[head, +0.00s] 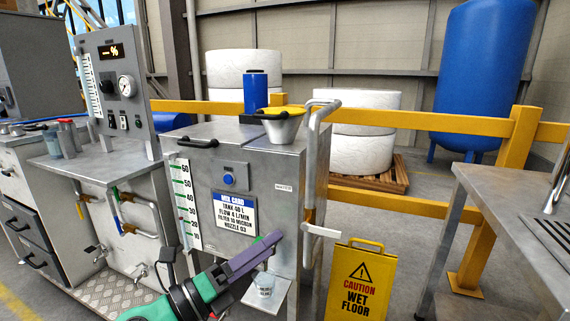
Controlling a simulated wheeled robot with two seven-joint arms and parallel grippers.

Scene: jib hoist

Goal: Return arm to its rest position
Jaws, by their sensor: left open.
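My left gripper (272,243) reaches in from the bottom, with green and black arm links behind it and long dark purple fingers pointing up and to the right. It is open, seen side-on, and I see nothing held in it. Its fingers are in front of the lower face of the metal mix tank (268,180), below the mix card (235,211). A small clear cup (264,284) stands on a little shelf (280,294) just below the fingertips; I cannot tell whether they touch it. My right gripper is not in view.
A pipe with a white lever (321,231) runs down the tank's right side. A yellow wet floor sign (366,284) stands to the right. A metal table (510,215) is at far right, a gauge panel (116,85) at left. Yellow railing (400,118) runs behind.

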